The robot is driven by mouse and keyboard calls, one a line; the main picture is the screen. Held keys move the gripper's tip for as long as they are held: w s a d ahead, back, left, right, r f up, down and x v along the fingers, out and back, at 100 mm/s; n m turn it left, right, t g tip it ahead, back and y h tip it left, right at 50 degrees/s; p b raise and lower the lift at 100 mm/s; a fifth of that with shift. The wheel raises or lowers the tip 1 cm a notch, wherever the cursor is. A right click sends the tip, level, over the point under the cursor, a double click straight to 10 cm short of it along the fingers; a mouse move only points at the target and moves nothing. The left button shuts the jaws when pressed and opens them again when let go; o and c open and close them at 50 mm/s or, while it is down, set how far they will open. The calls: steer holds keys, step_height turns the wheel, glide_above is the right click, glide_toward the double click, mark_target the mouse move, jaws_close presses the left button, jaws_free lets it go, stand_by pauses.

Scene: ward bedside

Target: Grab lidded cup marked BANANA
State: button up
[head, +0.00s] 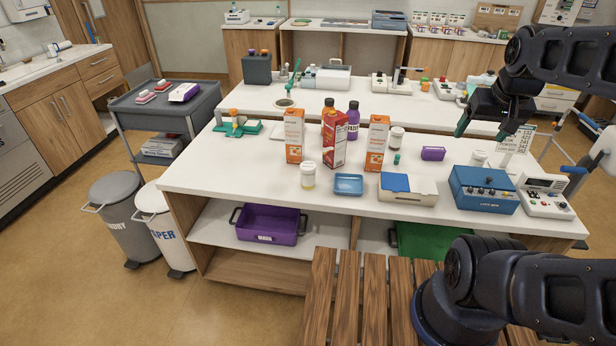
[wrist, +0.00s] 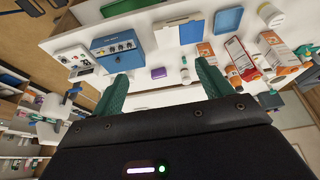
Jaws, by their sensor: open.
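Several lidded cups stand on the white table. One with a white lid and pale yellow contents (head: 307,176) is upright at the front, left of the blue tray; it also shows at the top right of the wrist view (wrist: 270,14). Another with a white lid and dark contents (head: 396,140) stands behind, right of the cartons. A pale one (head: 478,159) is partly hidden behind the blue device. I cannot read BANANA on any of them. My gripper (head: 492,130) is open and empty, above the table's right side, apart from all the cups. Its green fingers (wrist: 160,78) spread wide in the wrist view.
Orange-white cartons (head: 294,137) (head: 377,142), a red carton (head: 334,138) and dark bottles (head: 352,120) crowd the middle. A blue tray (head: 348,185), a cream box (head: 408,190), a blue device (head: 484,190) and a purple box (head: 433,153) lie rightward. The table's left front is clear.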

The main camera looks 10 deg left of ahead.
steer(key=w+a+n+g, duration=0.1)
steer(key=w+a+n, duration=0.2)
steer(key=w+a, duration=0.55)
steer(key=n+g, duration=0.4)
steer(key=n, duration=0.3)
glide_above(308, 166)
steer(key=f, duration=2.2)
steer(key=shift+w+a, duration=0.1)
steer(key=shift+a, duration=0.1)
steer(key=shift+a+f, duration=0.2)
steer(key=shift+f, duration=0.1)
step_height(308, 166, down, 5)
steer(key=shift+d+f, duration=0.2)
steer(key=shift+f, duration=1.2)
steer(key=shift+d+f, duration=0.2)
steer(key=shift+f, duration=1.2)
steer(key=c, duration=1.2)
